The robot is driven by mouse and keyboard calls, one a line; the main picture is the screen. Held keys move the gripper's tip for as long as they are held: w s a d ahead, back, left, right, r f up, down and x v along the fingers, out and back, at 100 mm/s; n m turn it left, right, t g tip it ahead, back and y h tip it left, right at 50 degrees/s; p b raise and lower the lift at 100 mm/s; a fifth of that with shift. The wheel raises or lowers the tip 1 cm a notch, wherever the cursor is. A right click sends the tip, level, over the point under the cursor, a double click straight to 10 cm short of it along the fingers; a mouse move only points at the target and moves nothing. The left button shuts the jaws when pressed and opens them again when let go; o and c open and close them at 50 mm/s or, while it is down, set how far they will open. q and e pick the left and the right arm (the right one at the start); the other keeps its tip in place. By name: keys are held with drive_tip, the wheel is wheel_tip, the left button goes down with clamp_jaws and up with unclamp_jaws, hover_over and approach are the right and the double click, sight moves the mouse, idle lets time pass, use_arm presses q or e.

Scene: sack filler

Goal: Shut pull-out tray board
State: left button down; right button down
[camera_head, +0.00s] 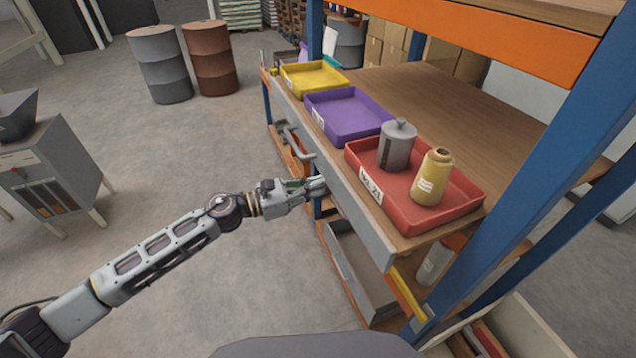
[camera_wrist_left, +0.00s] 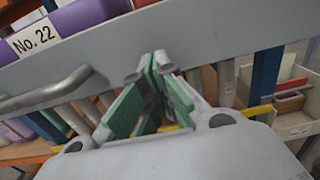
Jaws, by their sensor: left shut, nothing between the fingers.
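The pull-out tray board has a long grey front panel (camera_head: 352,205) with a grey bar handle (camera_head: 297,145). A yellow tray (camera_head: 312,78), a purple tray (camera_head: 347,113) and a red tray (camera_head: 455,212) stand in a row along it. My left gripper (camera_head: 321,184) is shut and empty at the front panel, nearer to me than the handle. In the left wrist view, the closed fingertips (camera_wrist_left: 150,68) point at the panel (camera_wrist_left: 215,32), with the handle (camera_wrist_left: 48,95) to their left. I cannot tell whether they touch it. My right gripper is out of view.
A grey lidded canister (camera_head: 397,147) and a yellow bottle (camera_head: 432,178) stand in the red tray. A blue upright (camera_head: 540,160) and an orange beam (camera_head: 480,35) frame the rack. A lower grey drawer (camera_head: 358,270) sits below.

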use_arm(q)
drive_tip(key=shift+w+d, duration=0.2)
drive_tip(key=shift+d, duration=0.3)
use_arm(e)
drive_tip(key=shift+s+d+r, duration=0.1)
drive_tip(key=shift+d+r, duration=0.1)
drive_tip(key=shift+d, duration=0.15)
use_arm(q)
drive_tip(key=shift+d, duration=0.1)
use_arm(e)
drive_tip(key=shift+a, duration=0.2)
